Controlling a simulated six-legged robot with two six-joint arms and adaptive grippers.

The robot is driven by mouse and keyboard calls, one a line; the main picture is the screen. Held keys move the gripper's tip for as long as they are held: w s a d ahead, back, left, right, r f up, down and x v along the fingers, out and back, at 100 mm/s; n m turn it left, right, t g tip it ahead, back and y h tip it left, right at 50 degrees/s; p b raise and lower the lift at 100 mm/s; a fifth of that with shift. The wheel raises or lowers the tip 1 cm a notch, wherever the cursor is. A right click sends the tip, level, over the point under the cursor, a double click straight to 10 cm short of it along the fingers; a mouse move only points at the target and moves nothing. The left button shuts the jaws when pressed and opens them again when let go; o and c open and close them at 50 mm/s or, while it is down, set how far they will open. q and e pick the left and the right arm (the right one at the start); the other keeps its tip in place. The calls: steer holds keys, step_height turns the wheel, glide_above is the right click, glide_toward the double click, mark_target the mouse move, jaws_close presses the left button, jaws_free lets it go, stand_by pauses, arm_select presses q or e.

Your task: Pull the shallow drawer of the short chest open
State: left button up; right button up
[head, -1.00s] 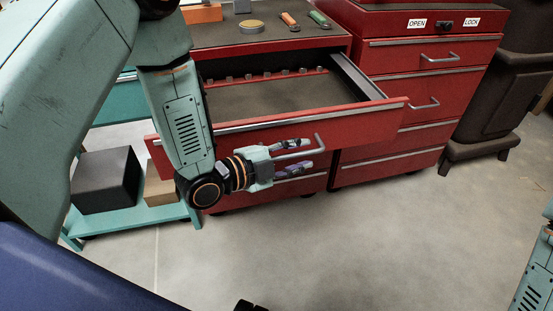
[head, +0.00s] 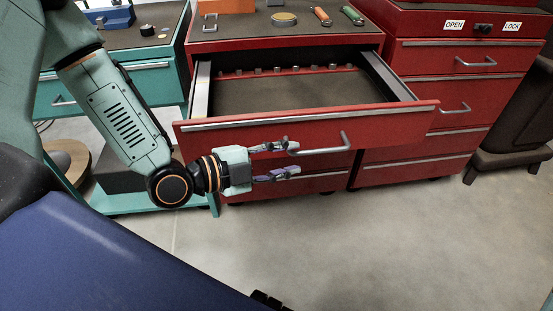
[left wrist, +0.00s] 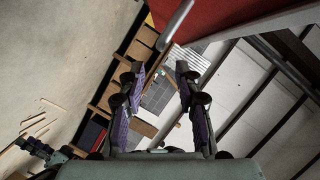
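The short chest (head: 230,37) is red with a dark top. Its shallow drawer (head: 390,123) stands well out, with its dark, bare floor and a rear row of small parts showing. A grey bar handle (head: 345,143) is on the drawer front. My left gripper (head: 299,157) is in front of the drawer, at the handle's left end. Its fingers are apart, with nothing seen between them. In the left wrist view, the open fingers (left wrist: 162,68) show with a grey bar, apparently the handle (left wrist: 176,22), beyond their tips. My right gripper is not in view.
A taller red chest (head: 465,85) with OPEN and LOCK labels stands on the right, and a dark stove-like body (head: 520,110) beyond it. A teal cabinet (head: 150,90) is on the left. Tools lie on the short chest's top. The floor (head: 400,240) in front is clear.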

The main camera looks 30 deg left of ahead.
arm_select(q)
steer(key=shift+v, duration=0.95)
steer(key=s+a+f+n+g+y, duration=0.1)
steer(key=s+f+n+g+y, duration=0.2)
steer(key=f+n, duration=0.4)
steer(key=s+a+f+n+g+y, duration=0.25)
steer(key=f+n, duration=0.35)
steer(key=n, duration=0.4)
steer(key=s+f+n+g+y, duration=0.1)
steer(key=s+f+g+y, duration=0.1)
steer(key=s+f, duration=0.3)
steer(key=s+f+n+g+y, duration=0.1)
steer(key=s+f+g, duration=0.3)
steer(key=s, duration=0.9)
steer(key=shift+s+f+g+y, duration=0.25)
steer(key=shift+f+g+y, duration=0.1)
steer(key=shift+f, duration=0.05)
